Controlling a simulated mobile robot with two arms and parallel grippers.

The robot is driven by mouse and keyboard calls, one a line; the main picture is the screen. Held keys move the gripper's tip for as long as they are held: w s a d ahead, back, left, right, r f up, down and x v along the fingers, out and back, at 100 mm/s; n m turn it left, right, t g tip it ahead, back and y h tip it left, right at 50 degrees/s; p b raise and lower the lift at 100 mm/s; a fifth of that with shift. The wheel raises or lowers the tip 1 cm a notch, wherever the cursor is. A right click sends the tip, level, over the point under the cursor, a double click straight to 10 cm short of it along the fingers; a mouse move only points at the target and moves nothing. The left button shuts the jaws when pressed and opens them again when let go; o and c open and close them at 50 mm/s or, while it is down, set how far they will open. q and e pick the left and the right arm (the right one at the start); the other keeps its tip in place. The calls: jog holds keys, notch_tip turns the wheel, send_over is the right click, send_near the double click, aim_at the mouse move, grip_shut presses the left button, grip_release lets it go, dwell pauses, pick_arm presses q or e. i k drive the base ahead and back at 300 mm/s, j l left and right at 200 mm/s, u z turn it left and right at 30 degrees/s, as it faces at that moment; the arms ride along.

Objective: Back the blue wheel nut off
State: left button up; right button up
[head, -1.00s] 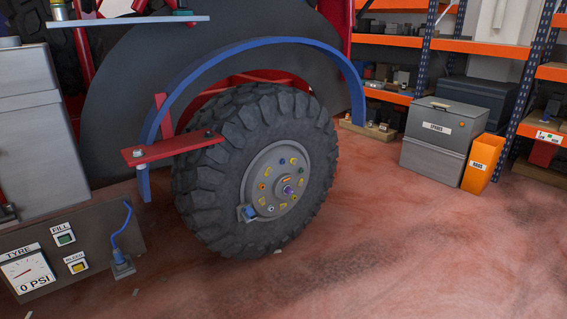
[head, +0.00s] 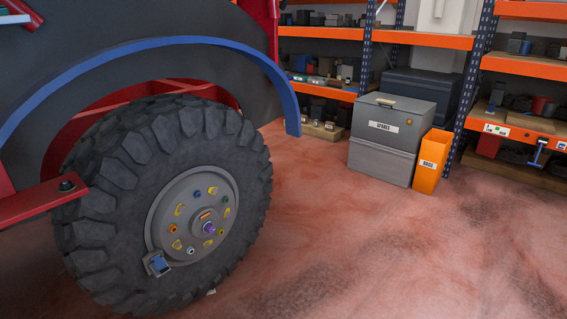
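The truck wheel (head: 115,185) stands at the left, with a chunky black tyre and a grey round hub (head: 165,215). A blue and grey block (head: 158,264) sits at the hub's lower left edge. Neither gripper is in view.
A blue fender arch (head: 150,44) curves over the tyre, and a red bracket (head: 40,198) juts out at left. A grey SPARES chest (head: 390,125) and an orange bin (head: 430,160) stand by shelves. A blue tool (head: 538,152) hangs on the right shelf. The reddish floor between is clear.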

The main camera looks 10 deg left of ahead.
aim_at(197, 194)
jog(key=i+u, duration=0.1)
jog(key=i, duration=0.4)
jog(key=i+l+u, duration=0.1)
jog(key=i, duration=0.4)
jog(key=i+l+u, duration=0.1)
jog(key=i, duration=0.35)
jog(key=i+l, duration=0.3)
jog(key=i, duration=0.2)
jog(key=j+u, duration=0.05)
